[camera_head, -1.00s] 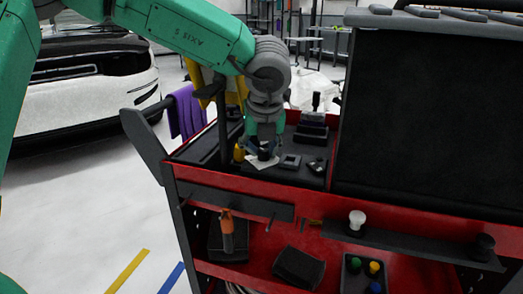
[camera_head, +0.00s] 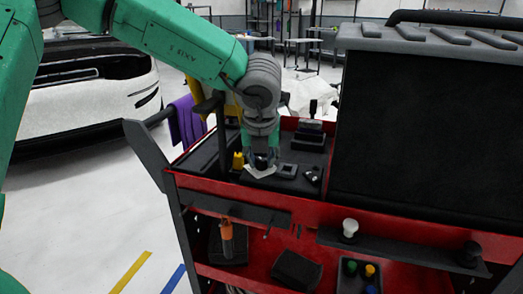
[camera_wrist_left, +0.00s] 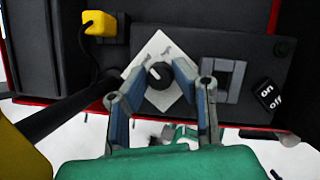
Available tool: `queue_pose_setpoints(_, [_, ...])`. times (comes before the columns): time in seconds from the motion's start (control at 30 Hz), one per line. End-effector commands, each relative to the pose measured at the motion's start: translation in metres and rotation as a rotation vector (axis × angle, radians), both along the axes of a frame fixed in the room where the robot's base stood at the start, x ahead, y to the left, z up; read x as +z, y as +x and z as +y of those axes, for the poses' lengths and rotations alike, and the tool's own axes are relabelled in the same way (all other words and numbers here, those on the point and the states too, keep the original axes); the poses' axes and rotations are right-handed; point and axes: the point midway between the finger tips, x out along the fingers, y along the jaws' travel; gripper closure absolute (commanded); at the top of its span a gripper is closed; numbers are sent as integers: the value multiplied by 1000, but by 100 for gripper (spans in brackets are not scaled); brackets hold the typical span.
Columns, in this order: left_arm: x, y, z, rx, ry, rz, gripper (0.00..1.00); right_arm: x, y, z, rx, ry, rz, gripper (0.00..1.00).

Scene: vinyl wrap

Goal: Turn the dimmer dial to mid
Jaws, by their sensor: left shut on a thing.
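The dimmer dial (camera_wrist_left: 160,75) is a round black knob on a white square plate (camera_wrist_left: 160,95), set in a dark panel on the red cart. In the head view the plate (camera_head: 260,173) shows just under my left gripper (camera_head: 262,160), which reaches down from above. In the left wrist view my left gripper (camera_wrist_left: 155,82) has its two blue-padded fingers on either side of the dial, shut on it. The dial's exact pointer angle is too small to read surely. My right gripper is not in view.
Right of the dial are a grey rocker switch (camera_wrist_left: 222,80) and a black on/off switch (camera_wrist_left: 271,95). A yellow plug (camera_wrist_left: 99,23) with a black cable is at left. A large dark box (camera_head: 430,130) stands on the cart's right side.

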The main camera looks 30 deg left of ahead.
Motion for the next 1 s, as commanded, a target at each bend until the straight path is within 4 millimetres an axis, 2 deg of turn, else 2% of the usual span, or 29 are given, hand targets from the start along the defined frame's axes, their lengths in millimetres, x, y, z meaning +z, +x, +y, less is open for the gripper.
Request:
queue_pose_setpoints(0.03, [0, -3, 0, -33, -5, 14, 100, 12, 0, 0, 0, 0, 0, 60])
queue_pose_setpoints(0.2, [0, -4, 1, -160, -4, 14, 100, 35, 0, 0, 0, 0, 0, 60])
queue_pose_setpoints(0.5, [-2, -3, 1, -333, -3, 12, 100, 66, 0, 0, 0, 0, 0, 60])
queue_pose_setpoints(0.7, [-4, -3, 2, -395, -2, 11, 100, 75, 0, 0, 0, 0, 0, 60])
queue_pose_setpoints(1.0, [-5, -3, 2, -414, -1, 11, 100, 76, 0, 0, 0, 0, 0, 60])
